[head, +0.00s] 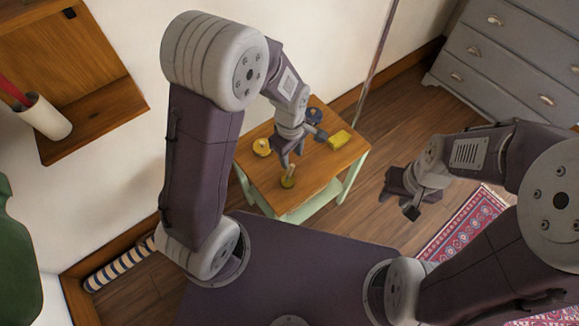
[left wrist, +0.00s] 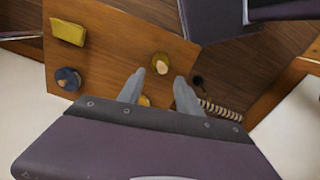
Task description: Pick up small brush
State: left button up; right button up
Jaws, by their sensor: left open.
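A small wooden-topped table (head: 325,170) holds several small things. A yellow-based piece with an upright tan handle (head: 288,178) stands near its front edge; it shows in the left wrist view (left wrist: 160,63) just beyond the fingertips. It may be the small brush, but I cannot tell for certain. A round yellow piece (head: 262,147) sits at the left edge, mostly hidden behind my gripper in the left wrist view (left wrist: 144,100). My left gripper (head: 286,161) is open and empty above the table, fingers pointing down. My right gripper (head: 401,205) hangs right of the table; its jaw opening is unclear.
A yellow block (head: 338,139) and a dark blue round piece (head: 314,116) lie at the table's far side. A grey drawer chest (head: 500,60) stands back right, a wooden wall shelf (head: 95,118) left. A patterned rug (head: 465,225) lies at right.

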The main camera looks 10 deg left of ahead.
aim_at(289, 173)
pick_arm(q)
notch_tip(289, 173, down, 4)
jog(key=shift+b, duration=0.35)
notch_tip(289, 173, down, 5)
jog(key=shift+a+f+b, duration=0.1)
jog(key=shift+b, duration=0.45)
grip_shut()
